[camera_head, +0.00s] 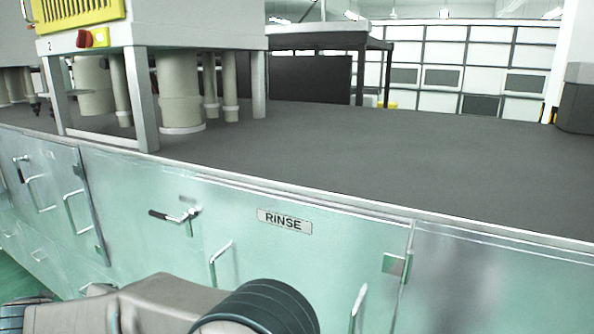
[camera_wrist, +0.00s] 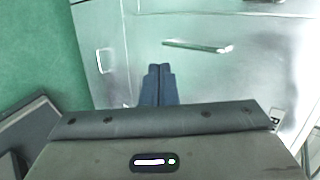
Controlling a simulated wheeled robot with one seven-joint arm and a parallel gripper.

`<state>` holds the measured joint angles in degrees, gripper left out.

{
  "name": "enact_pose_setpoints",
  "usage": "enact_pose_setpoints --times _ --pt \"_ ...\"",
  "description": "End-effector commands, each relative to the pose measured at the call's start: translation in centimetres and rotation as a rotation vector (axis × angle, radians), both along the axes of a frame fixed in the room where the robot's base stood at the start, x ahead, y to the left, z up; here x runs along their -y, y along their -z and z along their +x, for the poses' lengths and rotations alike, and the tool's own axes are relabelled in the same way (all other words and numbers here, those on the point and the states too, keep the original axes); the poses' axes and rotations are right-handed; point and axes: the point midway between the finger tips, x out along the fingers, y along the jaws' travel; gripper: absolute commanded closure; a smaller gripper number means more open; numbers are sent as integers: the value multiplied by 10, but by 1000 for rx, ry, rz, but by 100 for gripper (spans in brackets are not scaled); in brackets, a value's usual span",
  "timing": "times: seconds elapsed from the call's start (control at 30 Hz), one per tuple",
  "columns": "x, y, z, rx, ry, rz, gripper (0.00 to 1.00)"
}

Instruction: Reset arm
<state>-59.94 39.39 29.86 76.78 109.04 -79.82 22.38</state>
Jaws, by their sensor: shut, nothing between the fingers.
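My gripper (camera_wrist: 159,70) shows in the wrist view with its two dark fingers side by side and touching. It is shut and holds nothing. It points toward the metal cabinet front, with a bar handle (camera_wrist: 198,46) beyond the fingertips and a little to the right. In the head view my arm shows at the bottom edge, in front of the cabinet; the gripper itself is not seen there.
A metal cabinet (camera_head: 330,265) with a RINSE label (camera_head: 284,221) and several handles runs across the head view. Its dark top (camera_head: 400,155) is bare at the centre and right. A machine with a red knob (camera_head: 93,38) stands at left. Green floor (camera_wrist: 35,50) lies left in the wrist view.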

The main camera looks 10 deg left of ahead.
Motion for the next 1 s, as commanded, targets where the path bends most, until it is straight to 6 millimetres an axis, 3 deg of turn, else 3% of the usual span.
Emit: enact_pose_setpoints --times 0.03,0.37,0.53,0.63,0.77,0.87,1.0 --pt "4 -7 15 27 -9 12 100" --pt "23 -69 86 230 -190 61 100" --pt "53 -116 130 383 -347 32 100" --pt "85 -146 154 485 -480 -39 100" --pt "135 -167 168 565 -663 -186 100" --pt "180 -167 169 574 -798 -326 100" --pt "254 -146 157 503 -969 -535 100"
